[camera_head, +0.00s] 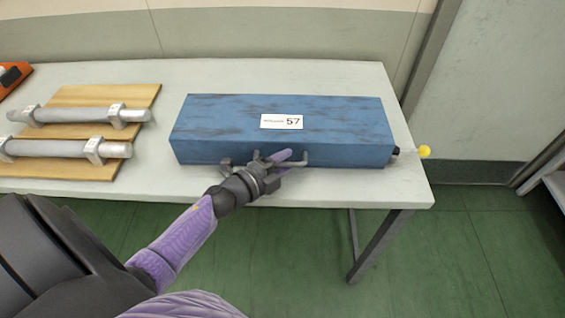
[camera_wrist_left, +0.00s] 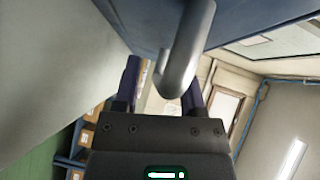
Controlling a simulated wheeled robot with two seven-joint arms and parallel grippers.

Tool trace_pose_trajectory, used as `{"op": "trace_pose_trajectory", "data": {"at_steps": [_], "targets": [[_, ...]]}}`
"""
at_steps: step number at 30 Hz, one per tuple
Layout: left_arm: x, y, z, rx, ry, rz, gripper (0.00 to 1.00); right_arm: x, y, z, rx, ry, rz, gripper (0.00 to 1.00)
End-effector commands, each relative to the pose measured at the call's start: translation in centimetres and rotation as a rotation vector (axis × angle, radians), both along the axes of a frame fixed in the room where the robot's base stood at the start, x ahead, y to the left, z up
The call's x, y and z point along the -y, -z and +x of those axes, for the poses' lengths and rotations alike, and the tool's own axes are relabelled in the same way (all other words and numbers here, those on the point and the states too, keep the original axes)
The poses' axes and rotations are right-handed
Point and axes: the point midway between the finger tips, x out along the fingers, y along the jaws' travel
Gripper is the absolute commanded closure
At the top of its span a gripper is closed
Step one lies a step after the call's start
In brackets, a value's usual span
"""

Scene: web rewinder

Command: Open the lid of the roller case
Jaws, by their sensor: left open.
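The left wrist view shows both fingers (camera_wrist_left: 165,85). Whether a finger touches the handle cannot be told. My right gripper is not in view.
A wooden board (camera_head: 85,165) with two grey rollers (camera_head: 70,148) lies to the left on the table. An orange object (camera_head: 12,76) is at the far left. The table behind the case is clear up to the wall.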

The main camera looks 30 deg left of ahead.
Motion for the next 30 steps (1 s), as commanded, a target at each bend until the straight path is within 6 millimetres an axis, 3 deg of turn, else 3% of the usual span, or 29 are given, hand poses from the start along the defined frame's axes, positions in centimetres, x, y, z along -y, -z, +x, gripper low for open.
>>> {"op": "trace_pose_trajectory", "data": {"at_steps": [1,8,18,30], "targets": [[0.01,0.00,-0.01,0.000,0.000,0.000,0.52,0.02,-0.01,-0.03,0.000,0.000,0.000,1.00],[0.00,0.00,-0.03,0.000,0.000,0.000,1.00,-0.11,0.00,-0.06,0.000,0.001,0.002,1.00],[0.00,0.02,-0.05,0.000,0.000,-0.001,1.00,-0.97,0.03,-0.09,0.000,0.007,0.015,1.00],[0.00,0.04,-0.06,-0.001,0.000,-0.001,1.00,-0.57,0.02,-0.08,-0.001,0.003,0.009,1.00]]}}
